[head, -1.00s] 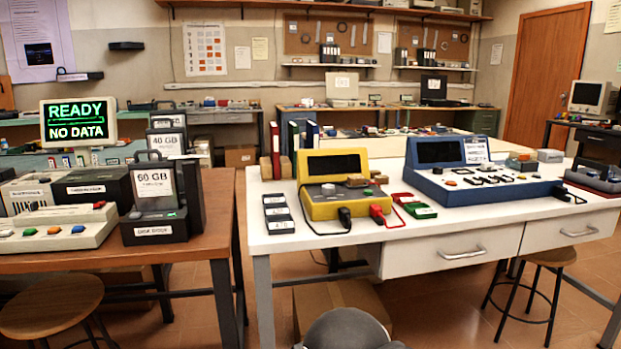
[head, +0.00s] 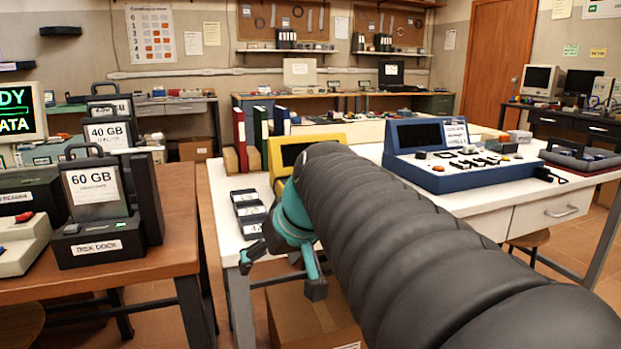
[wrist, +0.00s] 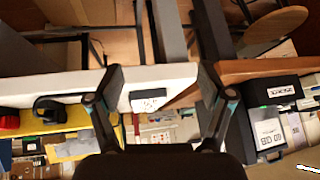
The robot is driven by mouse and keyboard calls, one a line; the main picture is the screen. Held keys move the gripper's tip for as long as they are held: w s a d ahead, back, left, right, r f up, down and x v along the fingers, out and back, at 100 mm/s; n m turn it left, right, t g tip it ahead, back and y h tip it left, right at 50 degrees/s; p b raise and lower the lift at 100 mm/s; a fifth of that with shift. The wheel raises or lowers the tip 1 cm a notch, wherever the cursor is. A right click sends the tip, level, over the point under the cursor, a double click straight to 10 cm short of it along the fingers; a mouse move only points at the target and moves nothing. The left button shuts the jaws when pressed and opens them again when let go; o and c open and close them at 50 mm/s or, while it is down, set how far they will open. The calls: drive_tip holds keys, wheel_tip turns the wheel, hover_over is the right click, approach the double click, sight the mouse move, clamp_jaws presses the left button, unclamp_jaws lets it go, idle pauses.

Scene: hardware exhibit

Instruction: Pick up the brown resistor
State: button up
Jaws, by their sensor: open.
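In the wrist view, small brown blocks (wrist: 50,142) lie by the yellow meter (wrist: 75,118) at the left; I cannot tell for sure which is the brown resistor. In the head view my arm hides the spot where brown blocks lay on the yellow meter (head: 330,140). My gripper (head: 283,270) is open and empty, pointing down over the front left corner of the white table. In the wrist view my gripper (wrist: 160,85) has its fingers wide apart, to the right of the brown blocks.
A column of small dark labelled boxes (head: 248,210) lies on the white table (head: 222,185) beside my gripper. A blue console (head: 440,175) stands to the right. The brown table (head: 170,225) at the left carries a 60 GB dock (head: 100,235). A floor gap separates the tables.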

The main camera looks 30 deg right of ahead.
drive_tip(key=w+d+r, duration=0.2)
drive_tip(key=d, duration=0.2)
drive_tip(key=w+d+r+t+b, duration=0.1)
drive_tip(key=w+d+r, duration=0.1)
drive_tip(key=d, duration=0.2)
drive_tip(key=w+d+r+t+b, duration=0.1)
drive_tip(key=w+d+r, duration=0.1)
drive_tip(key=d, duration=0.2)
drive_tip(key=shift+w+d+r, duration=0.15)
drive_tip(key=d+r+t+b, duration=0.1)
drive_tip(key=d+r, duration=0.1)
drive_tip(key=d, duration=0.3)
drive_tip(key=d+r+t+h, duration=0.1)
drive_tip(key=d+r, duration=0.2)
drive_tip(key=d, duration=0.3)
drive_tip(key=d+r+t+b, duration=0.1)
drive_tip(key=d+r, duration=0.1)
drive_tip(key=d, duration=0.3)
drive_tip(key=x, duration=0.8)
drive_tip(key=shift+d+r, duration=0.1)
drive_tip(key=shift+d+p+x, duration=0.2)
drive_tip(key=shift+p+x, duration=0.15)
drive_tip(key=shift+x, duration=2.7)
drive_tip(key=c, duration=1.2)
